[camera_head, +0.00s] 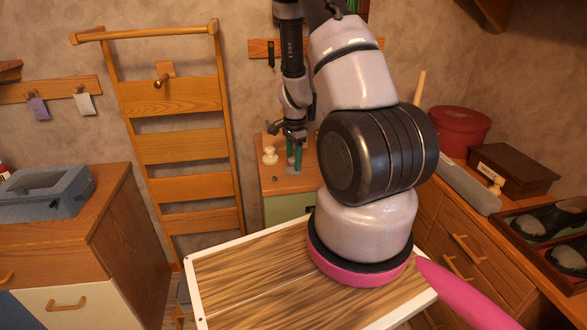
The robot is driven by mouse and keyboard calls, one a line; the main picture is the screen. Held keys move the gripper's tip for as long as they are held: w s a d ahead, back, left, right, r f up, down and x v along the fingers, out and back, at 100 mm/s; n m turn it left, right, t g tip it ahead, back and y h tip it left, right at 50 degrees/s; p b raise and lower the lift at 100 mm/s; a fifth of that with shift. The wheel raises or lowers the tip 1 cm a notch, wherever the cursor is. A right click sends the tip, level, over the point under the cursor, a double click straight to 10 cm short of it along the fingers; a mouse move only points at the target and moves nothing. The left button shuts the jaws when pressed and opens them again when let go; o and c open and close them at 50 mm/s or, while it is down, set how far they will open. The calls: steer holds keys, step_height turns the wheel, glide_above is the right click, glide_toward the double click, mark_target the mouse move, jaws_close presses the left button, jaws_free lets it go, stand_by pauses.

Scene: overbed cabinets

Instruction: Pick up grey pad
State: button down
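A long, flat grey piece, which looks like the grey pad (468,187), lies on the right-hand wooden cabinet, near its front edge. My gripper (290,137) hangs from my arm at the back centre, pointing down over a small cabinet (286,181). It is well to the left of the grey piece and apart from it. A green upright object with a greyish base (293,160) shows just below the gripper. Whether the fingers touch it, and how far apart they are, is too small to tell.
A pale knobbed piece (270,155) stands on the small cabinet. On the right cabinet are a red round box (460,132), a brown box (513,170) and a tray with dark shoes (550,225). A blue-grey bin (42,192) sits on the left cabinet. A wooden ladder rack (181,147) stands behind.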

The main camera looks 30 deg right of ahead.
step_height(320, 180, up, 10)
steer(key=shift+f, duration=0.1)
steer(key=c, duration=1.1)
jaws_free()
steer(key=c, duration=0.5)
